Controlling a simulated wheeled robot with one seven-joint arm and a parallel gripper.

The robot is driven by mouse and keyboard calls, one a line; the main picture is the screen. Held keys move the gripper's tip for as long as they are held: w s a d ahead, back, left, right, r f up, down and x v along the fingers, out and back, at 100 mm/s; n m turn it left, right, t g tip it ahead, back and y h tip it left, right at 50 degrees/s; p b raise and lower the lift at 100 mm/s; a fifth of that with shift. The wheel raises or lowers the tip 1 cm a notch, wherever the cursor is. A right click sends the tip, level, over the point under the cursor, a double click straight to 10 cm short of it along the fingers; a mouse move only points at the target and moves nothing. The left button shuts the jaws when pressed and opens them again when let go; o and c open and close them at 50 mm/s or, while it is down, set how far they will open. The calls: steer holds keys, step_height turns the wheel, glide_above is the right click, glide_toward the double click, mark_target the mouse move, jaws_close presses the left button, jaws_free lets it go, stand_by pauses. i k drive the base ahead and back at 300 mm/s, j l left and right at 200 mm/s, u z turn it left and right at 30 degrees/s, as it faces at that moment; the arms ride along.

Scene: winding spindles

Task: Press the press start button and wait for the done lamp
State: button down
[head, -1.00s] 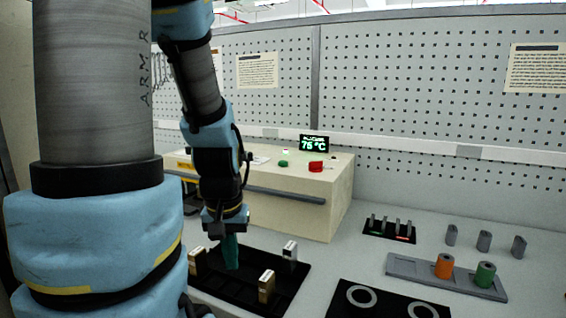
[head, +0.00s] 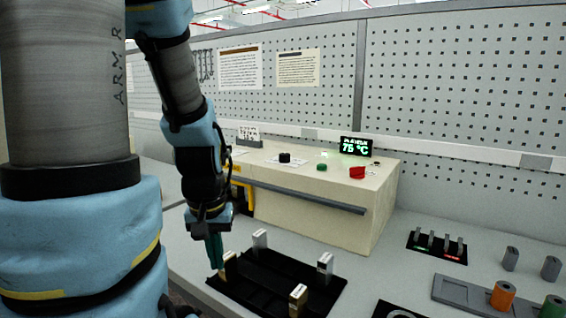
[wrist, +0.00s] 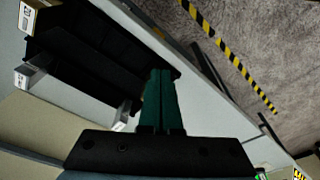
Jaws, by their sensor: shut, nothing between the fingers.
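The press is a beige box (head: 330,215) against the pegboard wall. On its top are a green button (head: 321,167), a red knob or button (head: 357,172) and a black knob (head: 285,157). I cannot tell which control is the start button or which light is the done lamp. My gripper (head: 216,262) is shut and empty, pointing down at the left end of the black tray, in front of and below the press top. Its green fingers (wrist: 160,78) show together in the wrist view.
The black tray (head: 262,283) holds several upright metal blocks. A display (head: 356,146) reads 75 °C. A bar handle (head: 300,198) runs along the press front. A grey rack with orange (head: 503,295) and green spools stands at right. Yellow-black floor tape (wrist: 235,60) lies beyond the table edge.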

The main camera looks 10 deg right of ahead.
mark_target(321, 167)
steer(key=u, duration=1.15)
steer(key=k+l, duration=0.2)
steer(key=k, duration=0.25)
